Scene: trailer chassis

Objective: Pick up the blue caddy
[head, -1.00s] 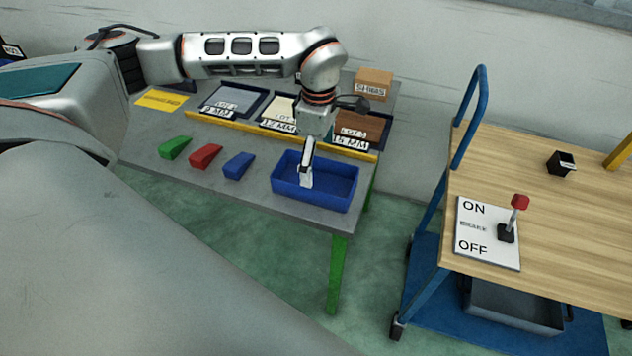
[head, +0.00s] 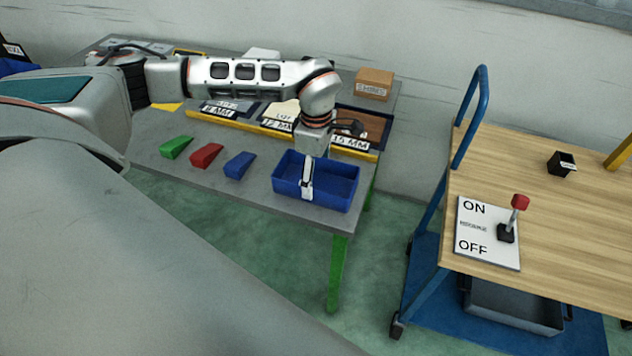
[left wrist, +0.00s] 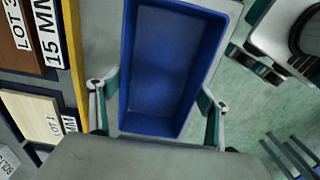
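The blue caddy (head: 345,195) is an open, empty rectangular bin on the right end of the grey table. It also shows in the left wrist view (left wrist: 170,70). My left gripper (head: 307,188) points down over the caddy. One finger hangs in front of its near wall. In the wrist view the left gripper (left wrist: 159,85) is spread wide, with one finger on each side of the caddy. The pads are very close to its outer walls; I cannot tell if they touch.
Green (head: 176,147), red (head: 206,155) and blue (head: 240,165) wedges lie left of the caddy. Labelled trays stand behind a yellow strip (head: 350,152). A cardboard box (head: 374,84) is at the back. A wooden-topped cart (head: 560,240) with a brake lever (head: 507,231) stands right.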

